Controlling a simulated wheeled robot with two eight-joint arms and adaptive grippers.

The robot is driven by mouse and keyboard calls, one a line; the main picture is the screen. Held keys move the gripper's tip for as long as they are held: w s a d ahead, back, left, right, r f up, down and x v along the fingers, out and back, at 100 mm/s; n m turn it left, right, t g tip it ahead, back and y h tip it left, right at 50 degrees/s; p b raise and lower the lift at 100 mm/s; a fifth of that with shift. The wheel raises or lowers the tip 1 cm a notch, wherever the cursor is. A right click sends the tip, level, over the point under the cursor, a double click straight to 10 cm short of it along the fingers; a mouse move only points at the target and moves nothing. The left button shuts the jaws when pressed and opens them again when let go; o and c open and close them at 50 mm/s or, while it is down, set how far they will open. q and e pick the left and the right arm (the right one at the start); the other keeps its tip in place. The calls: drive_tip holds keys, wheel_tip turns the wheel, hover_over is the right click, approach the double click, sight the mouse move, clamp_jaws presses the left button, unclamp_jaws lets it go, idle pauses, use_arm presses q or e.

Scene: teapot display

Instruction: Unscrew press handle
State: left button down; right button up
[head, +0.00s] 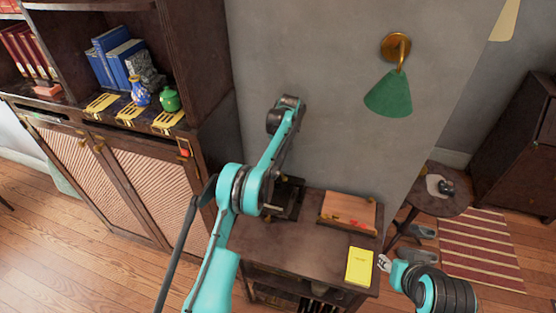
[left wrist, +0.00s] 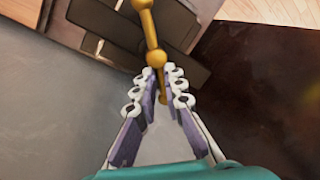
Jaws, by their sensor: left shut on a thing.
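In the left wrist view, the brass press handle (left wrist: 150,28) is a bar with round knobs. My left gripper (left wrist: 162,80) is shut on the handle's near end, with its purple-padded fingers on either side. The dark press (left wrist: 108,40) lies under and beyond the handle. In the head view, the press (head: 290,197) is partly hidden behind my left arm at the back of the small table. My left fingers are hidden there. My right gripper (head: 384,263) is by the table's right edge, away from the press. It is too small to tell its opening.
The small dark table (head: 270,240) also holds a wooden box (head: 348,212) with red items and a yellow booklet (head: 359,266). A grey wall stands behind, with a green lamp (head: 389,95). A cabinet (head: 125,180) stands left; a round side table (head: 436,197) stands right.

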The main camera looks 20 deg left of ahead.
use_arm(q)
drive_tip(key=n, duration=0.4)
drive_tip(key=shift+s+a+n+h, duration=0.3)
drive_tip(key=shift+a+h, duration=0.05)
drive_tip(key=shift+h, duration=0.05)
drive_tip(key=shift+s+a+n+g+h+p, duration=0.1)
drive_tip(key=shift+s+n+g+h+p, duration=0.1)
drive_tip(key=shift+n, duration=0.95)
drive_tip(key=shift+s+a+n+g+h+p, duration=0.1)
drive_tip(key=shift+s+n+h, duration=0.1)
drive_tip(key=shift+n, duration=0.95)
drive_tip(key=c, duration=1.6)
unclamp_jaws()
drive_tip(key=r, duration=0.3)
drive_tip(key=w+r, duration=0.1)
drive_tip(key=r, duration=0.3)
drive_tip(key=shift+w, duration=0.2)
drive_tip(key=shift+r, duration=0.2)
